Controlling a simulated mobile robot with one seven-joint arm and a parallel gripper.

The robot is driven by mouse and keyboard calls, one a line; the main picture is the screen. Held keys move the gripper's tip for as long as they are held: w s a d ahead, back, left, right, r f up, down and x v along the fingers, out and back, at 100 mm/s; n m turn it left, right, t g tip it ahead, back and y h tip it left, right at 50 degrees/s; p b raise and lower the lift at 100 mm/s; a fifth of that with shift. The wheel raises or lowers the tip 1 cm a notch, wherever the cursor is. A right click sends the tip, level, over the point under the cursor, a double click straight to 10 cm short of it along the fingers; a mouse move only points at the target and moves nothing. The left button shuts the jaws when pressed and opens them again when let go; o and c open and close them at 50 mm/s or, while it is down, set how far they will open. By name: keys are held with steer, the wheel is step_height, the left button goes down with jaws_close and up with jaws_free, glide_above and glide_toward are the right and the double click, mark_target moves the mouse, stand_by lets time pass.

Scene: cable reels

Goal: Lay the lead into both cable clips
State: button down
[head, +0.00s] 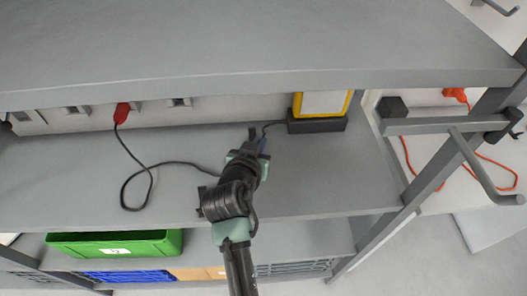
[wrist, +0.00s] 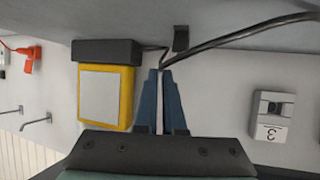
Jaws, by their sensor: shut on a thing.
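The black lead (head: 150,178) runs from a red plug (head: 122,113) in the wall strip, loops over the shelf and passes my gripper to the black base (head: 317,123) under a yellow device (head: 321,103). My gripper (head: 263,142) is shut on the lead close to that base. In the wrist view my blue fingertips (wrist: 162,72) pinch the lead (wrist: 232,34), which bends at the tips. One small dark clip (wrist: 181,38) stands beside the lead, just beyond the fingertips; I cannot tell whether the lead is inside it. I cannot make out a second clip.
Sockets (head: 180,102) line the wall strip; one socket (wrist: 272,105) carries a 3. A grey shelf board (head: 250,45) overhangs the work shelf (head: 310,170). A green bin (head: 115,243) sits below. A rack post (head: 425,190) and an orange cable (head: 487,158) are at right.

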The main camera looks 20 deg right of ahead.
steer(key=shift+w+a+f+m+g+h+b, duration=0.1)
steer(key=shift+w+a+m+g+h+b, duration=0.55)
steer(key=shift+b, duration=1.2)
steer(key=shift+w+a+r+m+g+h+b, duration=0.1)
steer(key=shift+w+a+m+g+h+b, duration=0.15)
steer(key=shift+w+m+g+h+b, duration=1.2)
steer(key=shift+w+a+f+m+y+b, duration=0.1)
steer(key=shift+w+a+m+b, duration=0.45)
steer(key=shift+b, duration=1.75)
steer(key=shift+w+r+m+b, duration=0.2)
steer(key=shift+m+b, duration=0.05)
steer(key=shift+b, duration=0.1)
steer(key=shift+w+a+f+b, duration=0.3)
steer(key=shift+w+a+b, duration=0.1)
steer(key=shift+b, duration=0.25)
steer(key=shift+w+a, duration=0.1)
steer(key=shift+a, duration=0.05)
steer(key=shift+f+b, duration=1.85)
steer(key=shift+f, duration=0.45)
